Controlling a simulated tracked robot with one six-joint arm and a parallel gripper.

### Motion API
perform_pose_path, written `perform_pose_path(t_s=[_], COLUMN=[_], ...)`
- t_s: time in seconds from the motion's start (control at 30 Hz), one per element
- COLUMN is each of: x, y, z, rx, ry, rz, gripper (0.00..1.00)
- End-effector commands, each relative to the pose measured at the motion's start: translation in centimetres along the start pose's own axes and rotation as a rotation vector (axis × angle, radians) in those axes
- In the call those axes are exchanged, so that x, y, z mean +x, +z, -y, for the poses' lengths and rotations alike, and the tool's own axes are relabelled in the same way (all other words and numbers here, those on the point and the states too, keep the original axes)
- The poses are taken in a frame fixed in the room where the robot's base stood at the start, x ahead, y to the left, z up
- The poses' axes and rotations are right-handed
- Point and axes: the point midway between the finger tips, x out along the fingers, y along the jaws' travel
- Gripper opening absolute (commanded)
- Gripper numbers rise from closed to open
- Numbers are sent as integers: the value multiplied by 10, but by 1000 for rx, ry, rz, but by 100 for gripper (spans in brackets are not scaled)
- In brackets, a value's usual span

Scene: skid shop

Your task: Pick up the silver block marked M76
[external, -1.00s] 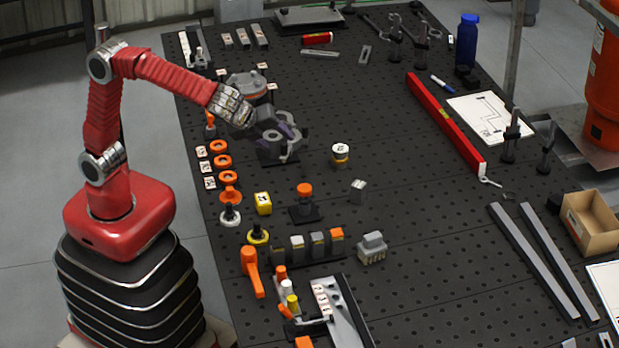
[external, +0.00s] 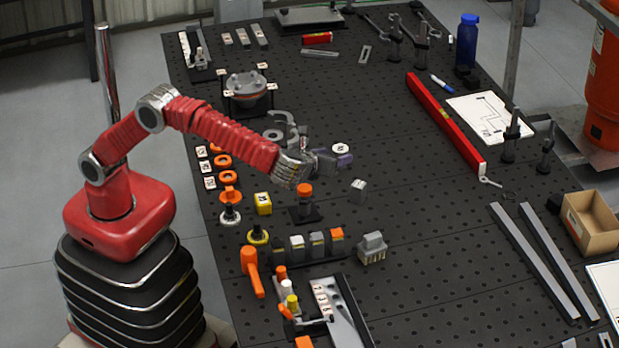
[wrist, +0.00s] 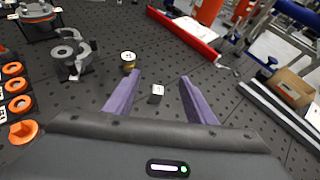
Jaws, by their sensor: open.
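A small silver block (external: 358,187) with a pale marked top stands upright on the black perforated table. The mark is too small to read as M76. In the wrist view the silver block (wrist: 157,94) shows between my two purple fingers, further off and not touched. My gripper (external: 336,160) is open and empty, above the table and just up and left of the block in the external view. Its fingertips (wrist: 160,75) are spread apart in the wrist view.
An orange-topped piece (external: 304,192) stands left of the block. A grey connector-like block (external: 373,246) stands nearer the camera. The table right of the block is clear up to the red level (external: 445,122).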

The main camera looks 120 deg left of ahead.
Motion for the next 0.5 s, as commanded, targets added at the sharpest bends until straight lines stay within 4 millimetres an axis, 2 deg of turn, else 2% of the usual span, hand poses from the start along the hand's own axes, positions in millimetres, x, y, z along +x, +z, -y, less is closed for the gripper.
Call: perform_pose_path(t_s=[0.33,0.5], x=[9,22], y=[-9,-35], z=[15,12], rx=[74,76], ry=[10,12], rz=[57,58], gripper=[50,50])
